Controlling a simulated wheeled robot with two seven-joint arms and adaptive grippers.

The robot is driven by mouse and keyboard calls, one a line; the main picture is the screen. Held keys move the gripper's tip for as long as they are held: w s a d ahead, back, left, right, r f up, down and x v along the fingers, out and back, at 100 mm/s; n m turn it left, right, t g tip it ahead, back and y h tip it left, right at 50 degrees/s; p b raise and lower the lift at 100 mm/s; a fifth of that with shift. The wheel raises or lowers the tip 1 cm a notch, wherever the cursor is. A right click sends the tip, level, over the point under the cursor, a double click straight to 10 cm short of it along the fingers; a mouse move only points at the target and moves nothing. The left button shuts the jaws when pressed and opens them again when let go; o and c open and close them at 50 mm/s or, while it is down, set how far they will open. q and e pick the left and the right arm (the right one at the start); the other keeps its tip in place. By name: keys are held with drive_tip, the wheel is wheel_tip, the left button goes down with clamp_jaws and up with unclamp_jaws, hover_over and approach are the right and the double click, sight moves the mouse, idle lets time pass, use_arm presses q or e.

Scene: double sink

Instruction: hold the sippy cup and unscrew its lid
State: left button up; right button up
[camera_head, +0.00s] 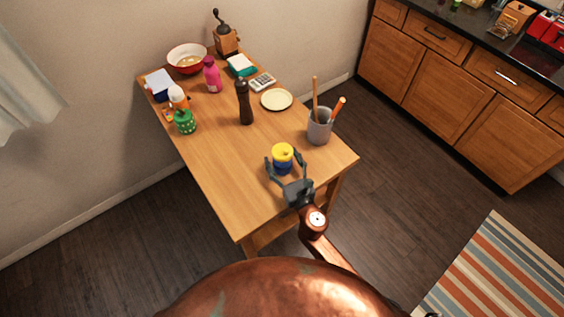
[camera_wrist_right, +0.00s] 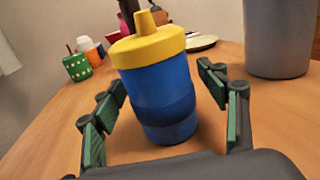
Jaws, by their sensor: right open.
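The sippy cup has a blue body (camera_wrist_right: 163,98) and a yellow spouted lid (camera_wrist_right: 148,42). It stands upright on the wooden table near its front end, and its lid shows in the head view (camera_head: 283,152). The lid sits on the cup. My right gripper (camera_head: 285,160) is open, with one finger on each side of the cup. In the right wrist view (camera_wrist_right: 165,105) there are gaps between the finger pads and the cup's body. My left gripper does not show in either view.
A grey utensil holder (camera_head: 319,127) stands right of the cup. A dark pepper mill (camera_head: 245,103) stands behind it, and a cream plate (camera_head: 276,99) lies farther back. A green jar (camera_head: 185,122) and a pink bottle (camera_head: 212,76) are back left. The table's front left is clear (camera_head: 235,185).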

sight(282, 152)
drive_tip(key=shift+c, duration=0.4)
drive_tip(key=c, duration=1.2)
drive_tip(key=shift+r, duration=0.1)
drive_tip(key=shift+r+p, duration=0.5)
drive_tip(key=shift+r, duration=0.1)
wheel_tip(282, 152, up, 3)
drive_tip(key=shift+f+p, duration=0.2)
drive_tip(key=shift+p, duration=0.65)
drive_tip(key=shift+s+r+p, duration=0.85)
drive_tip(key=shift+s+r, duration=0.65)
drive_tip(key=shift+s, duration=0.85)
drive_tip(key=shift+s+r+p, duration=0.8)
drive_tip(key=shift+s+r, duration=0.7)
drive_tip(key=shift+s, duration=0.8)
drive_tip(key=shift+s+r+p, duration=0.85)
drive_tip(key=shift+s+r, duration=0.65)
drive_tip(key=shift+s, duration=0.85)
